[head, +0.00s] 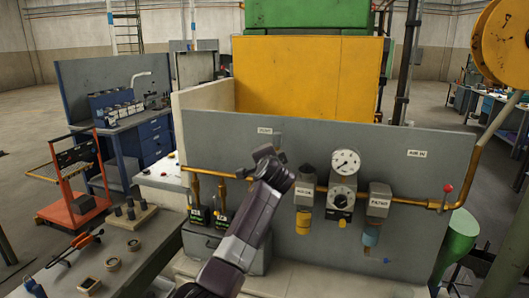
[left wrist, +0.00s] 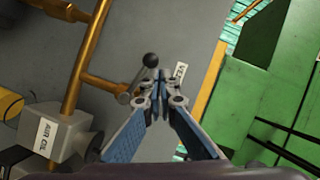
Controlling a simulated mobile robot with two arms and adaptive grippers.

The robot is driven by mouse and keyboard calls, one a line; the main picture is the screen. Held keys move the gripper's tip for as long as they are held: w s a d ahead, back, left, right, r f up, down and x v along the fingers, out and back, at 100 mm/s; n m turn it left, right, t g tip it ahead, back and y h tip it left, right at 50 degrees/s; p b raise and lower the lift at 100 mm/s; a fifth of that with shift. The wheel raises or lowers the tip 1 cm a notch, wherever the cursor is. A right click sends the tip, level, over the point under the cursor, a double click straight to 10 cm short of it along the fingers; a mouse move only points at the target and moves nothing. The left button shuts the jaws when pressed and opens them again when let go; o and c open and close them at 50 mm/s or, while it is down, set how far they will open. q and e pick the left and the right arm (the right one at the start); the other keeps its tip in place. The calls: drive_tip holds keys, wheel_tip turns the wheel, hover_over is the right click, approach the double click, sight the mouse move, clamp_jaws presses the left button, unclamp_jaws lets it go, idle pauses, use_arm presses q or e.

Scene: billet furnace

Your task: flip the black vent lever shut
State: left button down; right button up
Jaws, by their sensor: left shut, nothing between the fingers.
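The black vent lever shows in the left wrist view as a black ball knob (left wrist: 150,60) on a short stem, at a brass pipe stub on the grey panel. My left gripper (left wrist: 160,82) is shut and empty, its fingertips just below and right of the knob in that view. I cannot tell whether they touch the lever. In the head view my left gripper (head: 272,154) is in front of the panel, below a small white label (head: 264,130), and the arm hides most of the lever area. My right gripper is not in view.
The grey panel (head: 400,160) carries brass pipes, a pressure gauge (head: 345,162), a filter unit (head: 378,200) and an oiler (head: 305,190) right of my gripper. A red-knobbed valve (head: 447,188) is at far right.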

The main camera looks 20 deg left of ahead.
use_arm(q)
drive_tip(key=shift+a+f, duration=0.3)
drive_tip(key=shift+a, duration=0.05)
drive_tip(key=shift+s, duration=0.1)
drive_tip(key=shift+a+f, duration=0.1)
drive_tip(key=shift+f, duration=0.15)
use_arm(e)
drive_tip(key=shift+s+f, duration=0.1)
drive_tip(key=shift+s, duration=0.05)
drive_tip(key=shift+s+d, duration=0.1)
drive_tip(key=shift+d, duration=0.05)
